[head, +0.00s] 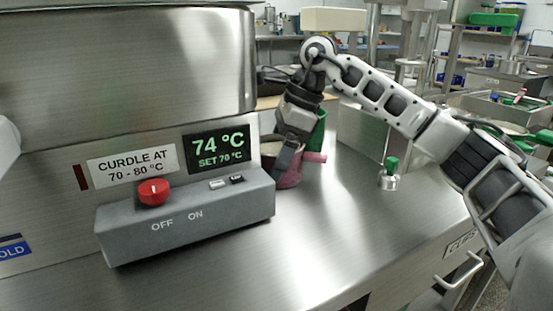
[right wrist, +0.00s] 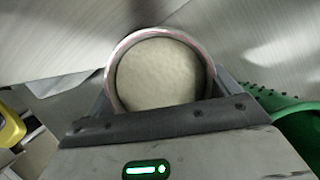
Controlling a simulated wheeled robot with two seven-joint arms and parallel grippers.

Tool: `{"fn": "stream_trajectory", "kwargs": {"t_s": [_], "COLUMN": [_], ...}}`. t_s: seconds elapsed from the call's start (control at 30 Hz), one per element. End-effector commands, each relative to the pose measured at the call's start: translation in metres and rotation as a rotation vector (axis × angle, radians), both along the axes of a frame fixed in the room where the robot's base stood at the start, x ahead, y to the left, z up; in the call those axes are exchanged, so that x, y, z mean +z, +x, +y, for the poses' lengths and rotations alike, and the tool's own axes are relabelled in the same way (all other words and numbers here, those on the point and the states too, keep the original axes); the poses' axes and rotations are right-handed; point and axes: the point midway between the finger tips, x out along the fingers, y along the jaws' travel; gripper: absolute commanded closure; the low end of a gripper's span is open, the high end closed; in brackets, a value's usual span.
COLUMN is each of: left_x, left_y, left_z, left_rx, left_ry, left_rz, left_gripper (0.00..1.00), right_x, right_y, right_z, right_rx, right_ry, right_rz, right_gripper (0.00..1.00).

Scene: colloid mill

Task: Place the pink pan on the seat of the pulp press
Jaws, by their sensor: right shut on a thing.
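The pink pan (head: 291,178) is at the right end of the grey control box, partly hidden by my gripper and the box. Its pink handle (head: 316,157) points right. In the right wrist view the pan's round rim (right wrist: 111,78) surrounds a pale, lumpy filling (right wrist: 158,75). My right gripper (head: 284,165) reaches down from above and is shut on the pan. I cannot tell whether the pan touches the counter. I cannot make out the seat of the pulp press for certain. My left gripper is not in view.
The control box (head: 187,217) with a red knob (head: 154,192) stands before a large steel vat (head: 130,70). A green object (head: 319,130) is close behind my gripper. A green-topped weight (head: 389,175) stands on the steel counter (head: 345,225), which is clear in front.

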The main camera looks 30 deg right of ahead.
Motion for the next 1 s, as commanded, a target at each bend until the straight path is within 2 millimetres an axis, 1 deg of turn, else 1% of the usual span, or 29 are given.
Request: {"fn": "stream_trajectory", "kwargs": {"t_s": [0.1, 0.33, 0.37, 0.4, 0.6, 0.73, 0.87, 1.0], "left_x": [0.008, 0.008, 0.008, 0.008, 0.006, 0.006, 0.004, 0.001], "left_y": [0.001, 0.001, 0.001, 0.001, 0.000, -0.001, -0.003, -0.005], "left_z": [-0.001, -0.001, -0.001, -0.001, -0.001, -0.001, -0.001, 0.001], "left_rx": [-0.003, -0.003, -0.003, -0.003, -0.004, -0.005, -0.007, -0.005], "left_ry": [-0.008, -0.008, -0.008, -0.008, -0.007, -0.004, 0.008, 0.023], "left_rz": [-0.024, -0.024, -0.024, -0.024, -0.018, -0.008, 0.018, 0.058], "left_gripper": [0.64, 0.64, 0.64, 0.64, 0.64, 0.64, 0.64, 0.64], "right_x": [0.000, -0.003, -0.004, -0.003, -0.003, 0.005, 0.026, 0.055], "right_y": [0.000, 0.000, 0.000, 0.000, 0.000, -0.001, -0.004, -0.009], "right_z": [0.000, 0.000, 0.000, 0.000, 0.000, -0.002, -0.009, -0.019], "right_rx": [0.001, 0.001, 0.001, 0.001, 0.001, 0.000, -0.001, -0.001], "right_ry": [0.002, 0.002, 0.000, 0.000, 0.000, 0.000, 0.001, 0.001], "right_rz": [-0.005, -0.004, -0.002, -0.002, -0.002, -0.004, -0.006, -0.005], "right_gripper": [0.45, 0.45, 0.09, 0.00, 0.00, 0.00, 0.00, 0.00]}}
